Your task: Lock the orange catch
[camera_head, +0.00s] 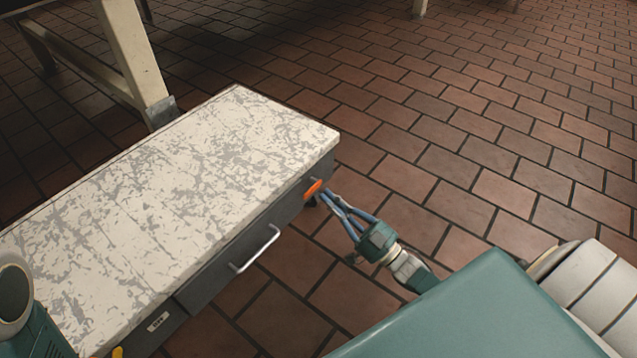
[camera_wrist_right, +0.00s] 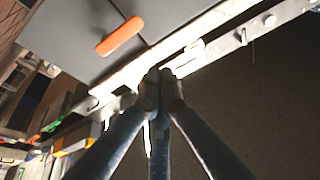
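The orange catch (camera_head: 313,188) is on the dark grey front of a worn white-topped drawer cabinet (camera_head: 180,195), near its right end. In the right wrist view the orange catch (camera_wrist_right: 119,36) is a rounded bar lying aslant on the grey panel. My right gripper (camera_head: 327,198) has its blue fingers pointing at the cabinet front just right of the catch. In the wrist view the fingertips (camera_wrist_right: 160,86) meet, with nothing seen between them, below and right of the catch and apart from it in the picture. Actual contact with the cabinet is unclear. My left gripper is out of view.
A metal drawer handle (camera_head: 255,250) sticks out left of the catch. A yellow piece (camera_head: 117,352) shows at the lower edge. A wooden table leg (camera_head: 135,55) stands behind the cabinet. The brick floor (camera_head: 480,120) to the right is clear.

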